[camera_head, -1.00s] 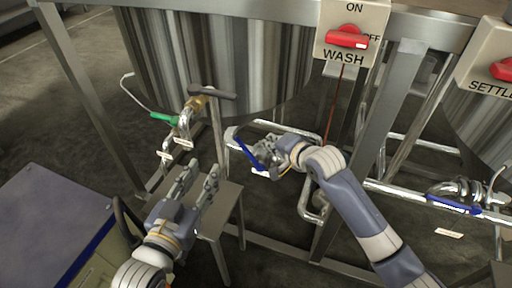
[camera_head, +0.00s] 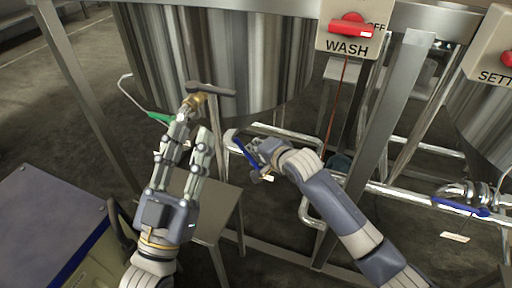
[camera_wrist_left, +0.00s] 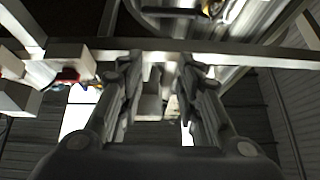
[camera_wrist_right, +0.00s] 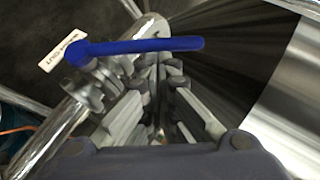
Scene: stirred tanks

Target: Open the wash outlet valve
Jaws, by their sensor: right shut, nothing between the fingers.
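The valve with a blue lever (camera_head: 245,154) sits on the pipe under the wash tank; its lever also shows in the right wrist view (camera_wrist_right: 140,46), with a white tag (camera_wrist_right: 62,46) whose lettering I cannot read surely. My right gripper (camera_head: 262,150) is right beside this lever, shut and empty. In the right wrist view the lever lies across, just beyond the fingertips; I cannot tell whether they touch. My left gripper (camera_head: 190,132) is open and empty, with its fingers up near a brass-coloured valve (camera_head: 194,102) with a green lever (camera_head: 160,118).
A steel stand (camera_head: 212,205) lies below my left gripper. Another blue-levered valve (camera_head: 460,206) is on the right. Frame legs and pipes crowd the middle.

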